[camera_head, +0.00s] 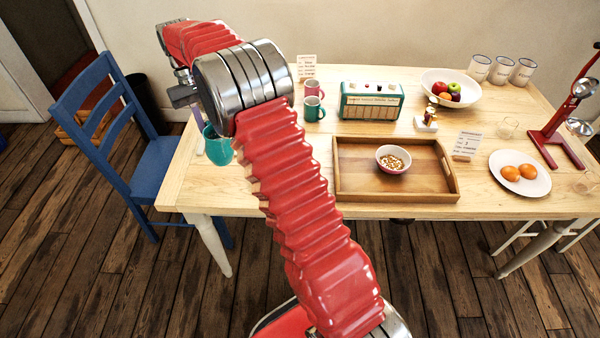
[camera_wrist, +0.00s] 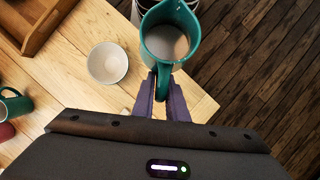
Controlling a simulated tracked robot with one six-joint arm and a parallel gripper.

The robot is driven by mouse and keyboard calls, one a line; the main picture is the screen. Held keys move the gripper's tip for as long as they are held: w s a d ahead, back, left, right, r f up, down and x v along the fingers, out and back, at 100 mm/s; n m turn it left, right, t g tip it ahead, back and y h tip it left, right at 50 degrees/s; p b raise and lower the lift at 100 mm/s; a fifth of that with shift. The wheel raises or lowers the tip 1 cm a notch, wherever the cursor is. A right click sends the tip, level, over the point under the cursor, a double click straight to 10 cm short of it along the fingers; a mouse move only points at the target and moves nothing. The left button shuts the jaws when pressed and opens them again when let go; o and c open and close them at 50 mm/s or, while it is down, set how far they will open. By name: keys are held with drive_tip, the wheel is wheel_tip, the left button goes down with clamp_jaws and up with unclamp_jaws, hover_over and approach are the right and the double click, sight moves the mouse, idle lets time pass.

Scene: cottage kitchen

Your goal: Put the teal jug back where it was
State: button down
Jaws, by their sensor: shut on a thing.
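The teal jug (camera_head: 218,148) is at the left end of the table in the head view, partly hidden behind my arm. In the wrist view the jug (camera_wrist: 170,14) is seen from above, its open mouth and greyish inside showing. My gripper (camera_wrist: 163,90) is shut on the jug's handle, with a purple finger on each side. Only a little of the gripper (camera_head: 198,118) shows in the head view. The jug looks roughly upright. I cannot tell whether its base touches the table. A white cup or bowl (camera_wrist: 108,63) stands beside it on the table.
A teal mug (camera_head: 313,108) and a pink mug (camera_head: 313,88) stand near a green radio (camera_head: 371,101). A wooden tray (camera_head: 350,195) holds a bowl (camera_head: 393,167). A blue chair (camera_head: 98,115) is at the table's left end. Bare tabletop lies left of the tray.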

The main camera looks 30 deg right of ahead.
drive_tip(key=shift+w, duration=0.5)
